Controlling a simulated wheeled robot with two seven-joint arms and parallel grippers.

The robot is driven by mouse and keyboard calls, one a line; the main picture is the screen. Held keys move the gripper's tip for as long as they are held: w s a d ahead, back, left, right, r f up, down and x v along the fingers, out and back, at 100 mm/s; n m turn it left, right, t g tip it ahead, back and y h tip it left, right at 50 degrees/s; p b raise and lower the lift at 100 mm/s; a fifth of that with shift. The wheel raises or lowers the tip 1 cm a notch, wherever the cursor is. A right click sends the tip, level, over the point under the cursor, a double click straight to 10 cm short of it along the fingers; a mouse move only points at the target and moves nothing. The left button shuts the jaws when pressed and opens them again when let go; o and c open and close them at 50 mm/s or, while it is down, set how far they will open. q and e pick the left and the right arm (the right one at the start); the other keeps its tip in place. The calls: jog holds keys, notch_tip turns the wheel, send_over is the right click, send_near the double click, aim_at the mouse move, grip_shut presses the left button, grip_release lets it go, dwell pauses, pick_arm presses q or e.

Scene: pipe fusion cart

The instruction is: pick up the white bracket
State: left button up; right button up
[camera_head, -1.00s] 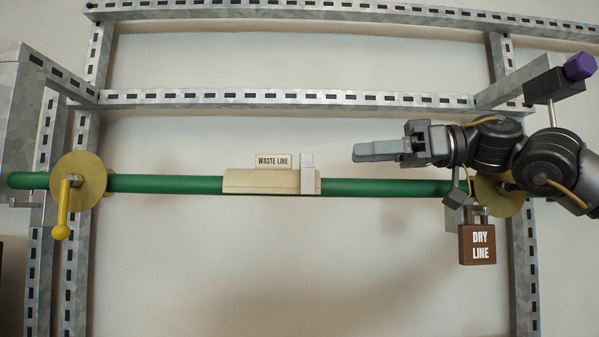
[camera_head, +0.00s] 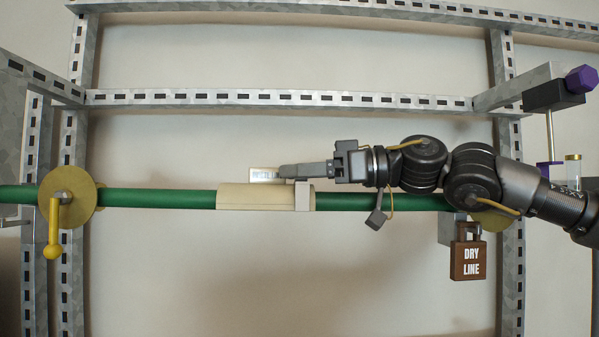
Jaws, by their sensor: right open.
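The white bracket (camera_head: 302,198) is a small upright piece at the right end of the cream sleeve (camera_head: 258,197) on the green pipe (camera_head: 150,198). Its lower part shows; its top is hidden behind my gripper. My right gripper (camera_head: 284,171) comes in from the right and points left, its fingers across the top of the bracket. It is open, seen edge-on, so I cannot tell whether the fingers touch the bracket. My left gripper is not in view.
A small label plate (camera_head: 263,175) stands behind the fingertips. A yellow-handled valve (camera_head: 54,230) is on the pipe at left. A brown "DRY LINE" padlock (camera_head: 468,262) hangs at right. Slotted steel rails (camera_head: 200,97) frame the wall; the space below the pipe is clear.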

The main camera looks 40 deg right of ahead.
jog(key=shift+w+a, duration=0.1)
jog(key=shift+a, duration=0.05)
jog(key=shift+s, duration=0.2)
jog(key=shift+c, duration=0.3)
jog(key=shift+s+d, duration=0.1)
jog(key=shift+d, duration=0.1)
jog(key=c, duration=0.5)
jog(key=shift+a, duration=0.15)
grip_shut()
jog(key=shift+r, duration=0.1)
jog(key=shift+d+r, duration=0.2)
jog(key=shift+r, duration=0.4)
jog(key=s+d+r+b, duration=0.4)
jog(key=s+r+b, duration=0.1)
jog(key=s+r, duration=0.6)
jog(key=shift+s+d+r+b, duration=0.3)
jog(key=shift+s+d, duration=0.1)
jog(key=shift+s, duration=0.55)
